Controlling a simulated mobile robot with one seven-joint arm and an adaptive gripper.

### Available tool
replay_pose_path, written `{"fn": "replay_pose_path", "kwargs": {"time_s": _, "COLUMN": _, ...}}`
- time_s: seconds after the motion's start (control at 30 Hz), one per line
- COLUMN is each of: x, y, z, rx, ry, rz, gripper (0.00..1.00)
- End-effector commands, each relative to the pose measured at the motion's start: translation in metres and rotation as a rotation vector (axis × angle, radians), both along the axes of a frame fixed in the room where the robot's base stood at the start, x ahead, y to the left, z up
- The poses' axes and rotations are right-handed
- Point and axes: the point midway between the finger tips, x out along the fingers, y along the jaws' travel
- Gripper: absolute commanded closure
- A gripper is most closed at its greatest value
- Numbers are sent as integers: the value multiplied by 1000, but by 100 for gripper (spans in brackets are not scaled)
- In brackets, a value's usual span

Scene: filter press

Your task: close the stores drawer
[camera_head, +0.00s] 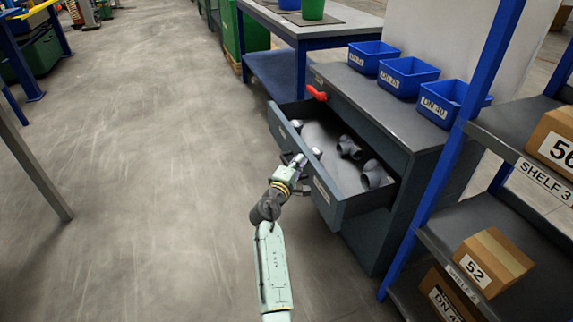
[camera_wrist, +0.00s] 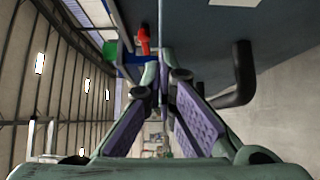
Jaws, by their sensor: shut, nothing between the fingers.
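The stores drawer (camera_head: 335,205) is pulled open from the grey cabinet (camera_head: 400,125). Grey pipe fittings (camera_head: 374,174) lie inside it. My gripper (camera_head: 297,165) is at the outer side of the drawer front, near its middle. I cannot tell whether it touches. In the wrist view my gripper (camera_wrist: 165,105) has its fingers converging, with nothing between the tips. A dark bar handle (camera_wrist: 242,75) stands out from the dark drawer front (camera_wrist: 205,60) to the right of the fingers there. In the head view the arm hides part of the drawer front.
Three blue bins (camera_head: 408,77) stand on the cabinet top. A red object (camera_head: 316,92) shows near the cabinet's far front edge. A shelf rack with a blue post (camera_head: 452,150) and boxes (camera_head: 493,262) stands at the right. The floor (camera_head: 150,180) to the left is clear.

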Motion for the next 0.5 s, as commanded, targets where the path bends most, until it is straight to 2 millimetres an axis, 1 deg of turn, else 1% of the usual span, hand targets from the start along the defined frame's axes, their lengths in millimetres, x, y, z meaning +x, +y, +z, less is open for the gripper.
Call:
{"fn": "replay_pose_path", "kwargs": {"time_s": 0.03, "x": 4, "y": -17, "z": 1, "rx": 0, "ry": -1, "rz": -9, "gripper": 100}}
{"fn": "replay_pose_path", "kwargs": {"time_s": 0.3, "x": 27, "y": -89, "z": 1, "rx": -1, "ry": 0, "rz": -9, "gripper": 100}}
{"fn": "replay_pose_path", "kwargs": {"time_s": 0.5, "x": 43, "y": -137, "z": 0, "rx": 0, "ry": 0, "rz": -8, "gripper": 100}}
